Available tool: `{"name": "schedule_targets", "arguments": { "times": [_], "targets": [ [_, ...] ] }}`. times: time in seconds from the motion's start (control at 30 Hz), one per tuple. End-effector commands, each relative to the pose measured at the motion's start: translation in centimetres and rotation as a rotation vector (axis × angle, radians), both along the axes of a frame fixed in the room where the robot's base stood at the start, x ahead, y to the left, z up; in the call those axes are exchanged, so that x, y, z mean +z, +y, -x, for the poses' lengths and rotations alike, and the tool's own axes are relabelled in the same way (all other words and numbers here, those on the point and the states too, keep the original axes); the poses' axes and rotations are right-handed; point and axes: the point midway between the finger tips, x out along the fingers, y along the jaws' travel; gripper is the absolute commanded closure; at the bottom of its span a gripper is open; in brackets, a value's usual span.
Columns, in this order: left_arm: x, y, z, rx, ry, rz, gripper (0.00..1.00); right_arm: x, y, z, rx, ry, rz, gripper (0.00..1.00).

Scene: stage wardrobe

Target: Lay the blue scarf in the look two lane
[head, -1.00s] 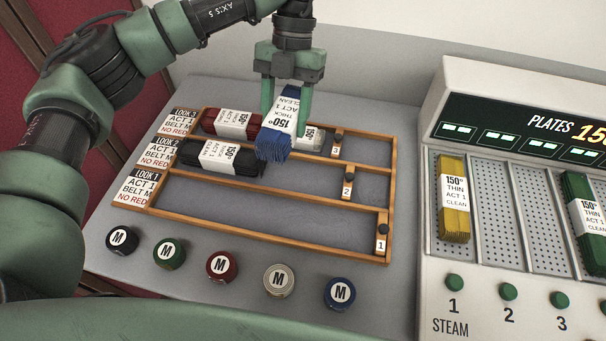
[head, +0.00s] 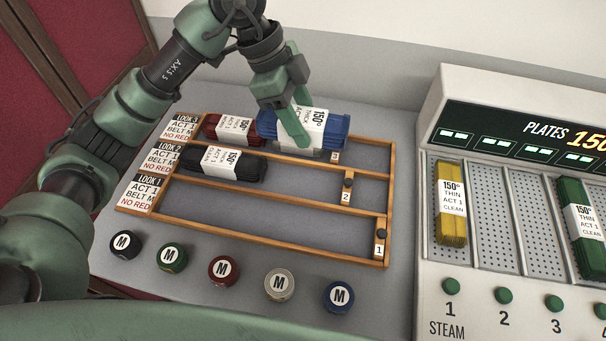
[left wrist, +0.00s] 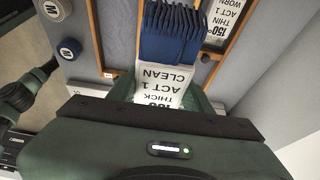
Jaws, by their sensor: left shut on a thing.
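My left gripper (head: 294,124) is shut on the blue scarf (head: 335,131), a folded bundle with a white band reading 150°, thick, act 1, clean. In the left wrist view the blue scarf (left wrist: 172,38) sticks out ahead of the jaws. The look two lane (head: 300,182) is the middle one. A black scarf (head: 232,166) lies in its left part, and its right part is bare up to the marker 2. My right gripper is not in view.
The look three lane holds a red scarf (head: 214,127) and a mostly hidden grey scarf (head: 318,154). The look one lane (head: 270,211) is empty. A steam plate machine (head: 500,150) with yellow (head: 451,225) and green scarves stands right.

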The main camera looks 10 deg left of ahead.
Motion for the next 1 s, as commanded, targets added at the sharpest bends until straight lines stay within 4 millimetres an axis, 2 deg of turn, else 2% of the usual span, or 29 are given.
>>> {"name": "schedule_targets", "arguments": {
  "times": [0.03, 0.2, 0.4, 0.67, 0.9, 1.0],
  "targets": [
    [-1.5, 0.0, 0.2, 0.000, 0.008, -0.002, 0.95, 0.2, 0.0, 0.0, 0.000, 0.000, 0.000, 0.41],
    [-6.1, 0.1, 0.1, 0.000, 0.007, -0.001, 0.95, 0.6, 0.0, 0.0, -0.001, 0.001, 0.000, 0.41],
    [-10.4, 0.1, 0.1, -0.002, 0.004, -0.001, 0.95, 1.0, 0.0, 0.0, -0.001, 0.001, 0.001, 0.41],
    [-12.5, 0.0, 0.0, -0.003, 0.001, 0.000, 0.95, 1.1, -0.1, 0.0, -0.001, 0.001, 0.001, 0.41],
    [-15.9, 0.0, 0.0, -0.002, 0.001, 0.000, 0.95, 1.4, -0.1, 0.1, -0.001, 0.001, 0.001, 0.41],
    [-16.2, 0.0, 0.0, -0.003, -0.001, 0.000, 0.95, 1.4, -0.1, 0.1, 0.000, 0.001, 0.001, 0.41]
  ]
}}
